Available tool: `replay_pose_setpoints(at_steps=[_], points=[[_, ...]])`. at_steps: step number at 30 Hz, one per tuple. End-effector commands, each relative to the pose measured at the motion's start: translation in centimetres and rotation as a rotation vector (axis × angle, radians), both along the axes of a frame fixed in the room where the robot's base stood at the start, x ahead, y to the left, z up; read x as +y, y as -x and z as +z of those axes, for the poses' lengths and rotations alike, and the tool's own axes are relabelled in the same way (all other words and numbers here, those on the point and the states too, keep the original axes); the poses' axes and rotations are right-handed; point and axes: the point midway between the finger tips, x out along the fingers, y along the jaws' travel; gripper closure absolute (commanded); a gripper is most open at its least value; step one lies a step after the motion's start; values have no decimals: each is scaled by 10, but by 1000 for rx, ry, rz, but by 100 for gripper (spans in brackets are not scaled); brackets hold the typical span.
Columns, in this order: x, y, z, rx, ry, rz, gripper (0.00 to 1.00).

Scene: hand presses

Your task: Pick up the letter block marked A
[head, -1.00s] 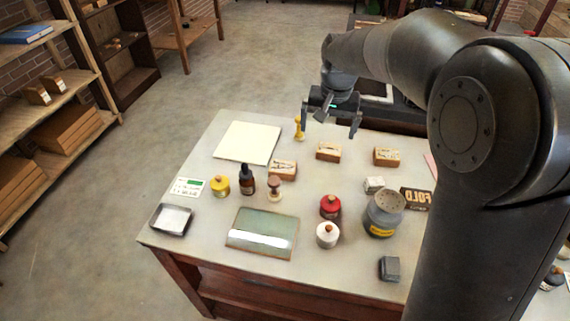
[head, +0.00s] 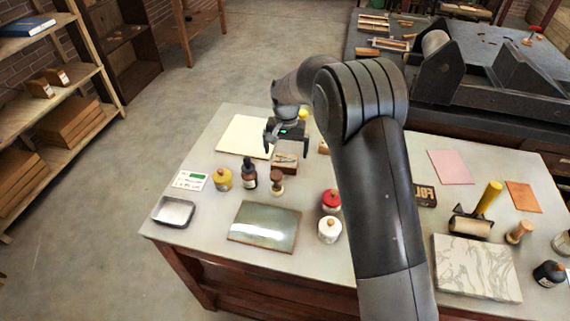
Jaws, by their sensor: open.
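A small wooden block (head: 286,163) with a pale top stands on the table (head: 215,235), just right of the cream sheet. I cannot read a letter on it. My gripper (head: 286,150) is open and empty, pointing down, with its two fingers apart above and around the far side of this block. I cannot tell how high above it they are. Part of another wooden block (head: 323,147) shows to its right, beside my arm. My arm hides the table behind it.
A brown-handled stamp (head: 277,183), a dark dropper bottle (head: 249,173) and a yellow jar (head: 222,179) stand near the block. Red (head: 331,200) and white (head: 329,229) jars stand right of a glass plate (head: 264,227). A marble slab (head: 476,267) lies at the right.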

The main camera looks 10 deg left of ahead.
Motion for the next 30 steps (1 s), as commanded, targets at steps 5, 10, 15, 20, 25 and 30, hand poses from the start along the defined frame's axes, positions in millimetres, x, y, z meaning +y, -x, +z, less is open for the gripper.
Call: replay_pose_setpoints(at_steps=[5, 10, 15, 20, 25, 30], points=[[0, 0, -9, -1, -1, 0, 0], [3, 0, -31, 0, 0, 1, 0], [3, 0, -54, 0, 0, 0, 0], [3, 0, -57, -2, -1, 0, 0], [3, 0, -57, -2, -1, 0, 7], [3, 0, -57, -2, -1, 0, 20]])
